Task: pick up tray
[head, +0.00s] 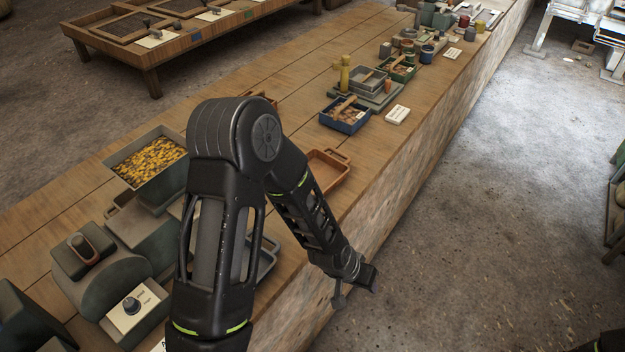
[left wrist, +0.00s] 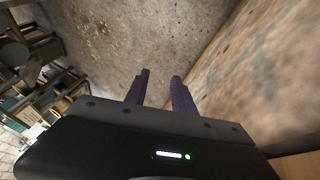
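An orange-brown tray (head: 330,172) with a raised rim lies on the long wooden bench in the head view, just beyond my left forearm, which hides part of it. A blue-grey tray (head: 266,262) lies nearer, mostly hidden behind my left arm. I cannot tell which tray the task means. My left gripper (head: 358,286) is beyond the bench's front edge, apart from both trays. In the left wrist view its two dark fingers (left wrist: 160,80) are spread with nothing between them.
A green-grey bin of yellow pieces (head: 158,185) and a grey machine with a knob panel (head: 135,308) stand at left. A blue box (head: 345,116) and several small containers stand farther along the bench (head: 425,105). The floor at right is mostly clear.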

